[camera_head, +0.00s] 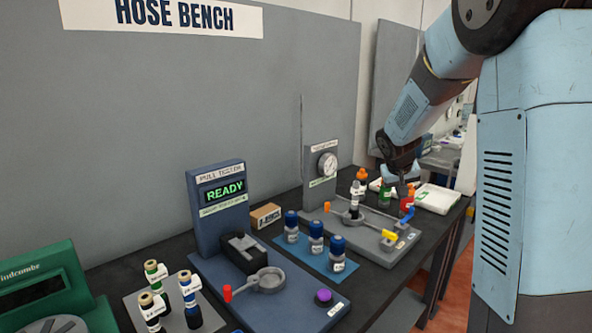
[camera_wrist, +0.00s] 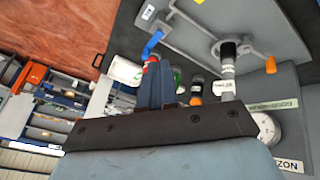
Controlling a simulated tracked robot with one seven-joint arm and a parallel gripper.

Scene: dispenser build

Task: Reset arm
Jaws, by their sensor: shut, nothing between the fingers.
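My gripper (camera_head: 404,178) is over the right part of the dark bench (camera_head: 165,240). It is shut and empty. In the wrist view its fingers (camera_wrist: 158,82) are together. In the head view it is close above the blue-handled valve with a red part (camera_head: 407,205) on the grey gauge station (camera_head: 355,228). In the wrist view the blue handle (camera_wrist: 152,43) lies just beyond the fingertips; I cannot tell whether they touch the valve. The fingers partly hide the red part. My arm comes in from the upper right in the head view.
The gauge (camera_head: 327,164) stands behind a black-and-white fitting (camera_head: 355,200). A yellow handle (camera_head: 389,234) is at the station's front. Blue-capped bottles (camera_head: 315,237), a pull tester (camera_head: 222,205) reading READY, and a green machine (camera_head: 50,290) stand to the left. A white tray (camera_head: 437,199) lies at right.

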